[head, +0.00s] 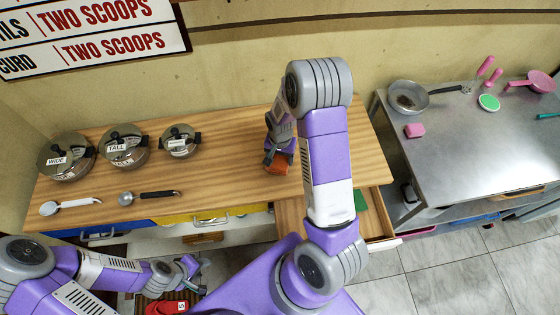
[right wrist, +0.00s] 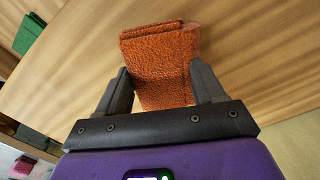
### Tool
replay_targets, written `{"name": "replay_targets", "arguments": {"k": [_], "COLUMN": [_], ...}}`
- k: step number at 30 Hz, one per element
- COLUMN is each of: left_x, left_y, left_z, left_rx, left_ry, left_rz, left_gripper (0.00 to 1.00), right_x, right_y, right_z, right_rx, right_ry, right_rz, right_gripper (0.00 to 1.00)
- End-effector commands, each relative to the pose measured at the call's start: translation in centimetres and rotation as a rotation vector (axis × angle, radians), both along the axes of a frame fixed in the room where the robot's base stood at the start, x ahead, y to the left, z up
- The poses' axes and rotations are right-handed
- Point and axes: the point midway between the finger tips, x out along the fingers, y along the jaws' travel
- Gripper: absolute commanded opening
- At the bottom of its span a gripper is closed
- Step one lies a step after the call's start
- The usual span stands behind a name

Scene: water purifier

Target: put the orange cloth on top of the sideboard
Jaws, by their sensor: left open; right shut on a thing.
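The folded orange cloth (head: 277,166) is between the fingers of my right gripper (head: 277,152), which is shut on it. The right wrist view shows the cloth (right wrist: 160,62) with a dark finger on each side. The cloth is at the wooden top of the sideboard (head: 232,182), toward its right part. I cannot tell whether it touches the wood. My left gripper (head: 197,276) is open and empty, low in front of the sideboard. My right arm hides part of the sideboard top.
Three lidded pots (head: 124,145), a white spoon (head: 70,204) and a black-handled ladle (head: 150,195) occupy the sideboard's left part. A drawer (head: 380,226) stands open at its right, holding a green item (head: 360,200). A metal table (head: 455,155) is at right.

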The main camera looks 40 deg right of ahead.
Motion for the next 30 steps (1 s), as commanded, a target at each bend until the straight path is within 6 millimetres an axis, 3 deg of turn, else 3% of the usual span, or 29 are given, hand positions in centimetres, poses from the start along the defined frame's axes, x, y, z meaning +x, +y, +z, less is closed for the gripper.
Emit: {"name": "replay_targets", "arguments": {"k": [6, 17, 18, 21, 23, 30], "left_x": [0.0, 0.0, 0.0, 0.0, 0.0, 0.0], "left_y": [0.0, 0.0, 0.0, 0.0, 0.0, 0.0], "left_z": [-0.5, -0.9, -0.8, -0.8, -0.7, -0.7], "left_rx": [0.0, 0.0, 0.0, 0.0, 0.0, 0.0], "left_ry": [-0.001, -0.001, -0.001, -0.001, -0.001, -0.001], "left_rz": [0.0, 0.0, 0.0, 0.0, 0.0, 0.0], "left_gripper": [0.43, 0.43, 0.43, 0.43, 0.43, 0.43], "right_x": [-0.1, 0.0, 0.0, 0.0, 0.0, 0.0], "right_y": [0.0, 0.0, 0.0, 0.0, 0.0, 0.0], "right_z": [-3.0, -3.4, -3.4, -3.3, -3.3, -3.3], "right_rx": [0.0, 0.0, 0.0, 0.0, 0.0, 0.0], "right_ry": [0.004, 0.001, 0.001, 0.001, 0.001, 0.001], "right_rz": [-0.001, 0.0, 0.0, 0.0, 0.0, 0.0], "right_gripper": [0.3, 0.3, 0.71, 0.86, 0.94, 0.94]}}
